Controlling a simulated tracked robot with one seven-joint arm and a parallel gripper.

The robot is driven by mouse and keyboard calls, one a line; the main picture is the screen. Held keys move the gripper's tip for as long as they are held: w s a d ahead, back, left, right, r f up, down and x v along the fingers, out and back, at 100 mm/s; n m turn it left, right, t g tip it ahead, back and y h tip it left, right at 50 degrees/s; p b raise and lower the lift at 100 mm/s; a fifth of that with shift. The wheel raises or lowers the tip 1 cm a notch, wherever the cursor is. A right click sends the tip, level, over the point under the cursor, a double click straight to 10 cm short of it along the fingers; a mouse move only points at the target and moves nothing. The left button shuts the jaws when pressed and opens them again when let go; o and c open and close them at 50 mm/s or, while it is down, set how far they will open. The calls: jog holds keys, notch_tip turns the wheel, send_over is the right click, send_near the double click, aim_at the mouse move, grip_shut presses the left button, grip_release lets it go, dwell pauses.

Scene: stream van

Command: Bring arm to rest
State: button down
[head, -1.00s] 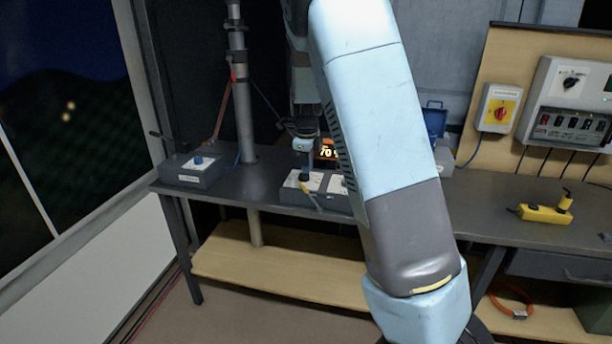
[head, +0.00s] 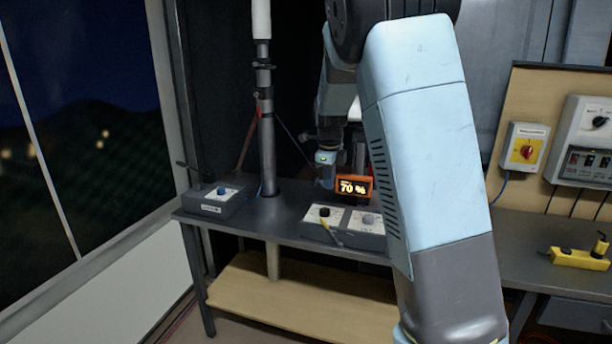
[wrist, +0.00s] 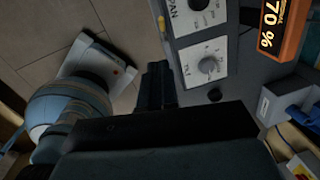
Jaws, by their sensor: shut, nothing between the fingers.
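My gripper (head: 325,182) hangs from my folded arm above the dark bench, behind and over the control box. In the wrist view its dark fingers (wrist: 157,88) are together, with nothing between them. The control box (head: 345,229) has two white panels with a dark knob and a grey knob. In the wrist view its panels read PAN and TILT, with the TILT knob (wrist: 207,66) to the right of the fingers. My fingers look clear of the knobs. My upper arm hides part of the bench in the head view.
An orange display (head: 354,187) reading 70 % stands behind the box. A grey box with a blue knob (head: 222,190) sits at the bench's left, near a vertical pole (head: 268,150). A yellow device (head: 580,258) lies at right. Wall switchgear (head: 525,148) is behind.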

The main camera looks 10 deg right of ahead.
jog(key=s+d+r+n+t+y, duration=0.1)
jog(key=s+r+n, duration=0.5)
jog(key=s, duration=0.4)
jog(key=s+d+r+n+t+y, duration=0.1)
jog(key=s+r+n, duration=0.3)
jog(key=s+n, duration=0.4)
jog(key=s+a+n+t+h, duration=0.1)
jog(key=s+n+t, duration=0.1)
jog(key=s+n, duration=0.9)
jog(key=s, duration=0.7)
jog(key=shift+s+a+r+h, duration=0.15)
jog(key=shift+s+r+h, duration=0.15)
jog(key=shift+r, duration=0.1)
